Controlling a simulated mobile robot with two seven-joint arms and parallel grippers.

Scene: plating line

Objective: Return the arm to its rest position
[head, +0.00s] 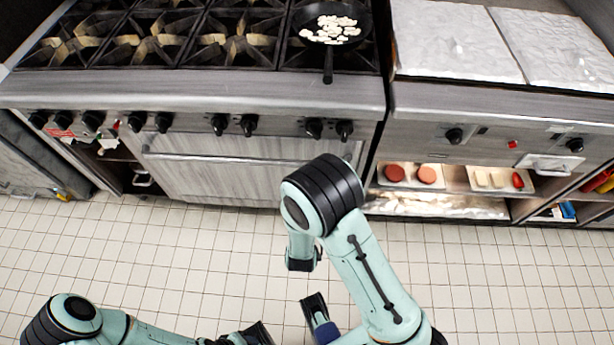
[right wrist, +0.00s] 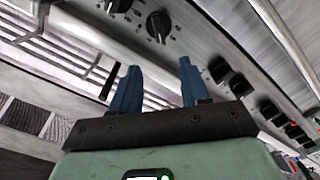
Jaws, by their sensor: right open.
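My right arm (head: 372,272) rises from the bottom right of the head view and bends at a black-banded joint in front of the range. In the right wrist view my right gripper (right wrist: 157,88) is open, its two blue fingers apart with nothing between them. Range knobs and a slatted panel show behind the fingers. My left arm (head: 135,332) lies low along the bottom left edge of the head view. Dark and blue parts show at the bottom middle, partly cut off, so the left jaws cannot be made out.
A range (head: 215,95) with burners and front knobs stands ahead. A black pan (head: 328,58) with pale pieces sits on its right burner. Right of it, a counter has metal-topped surfaces (head: 455,40) above a shelf with trays of patties and other food. The tiled floor (head: 170,255) is open.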

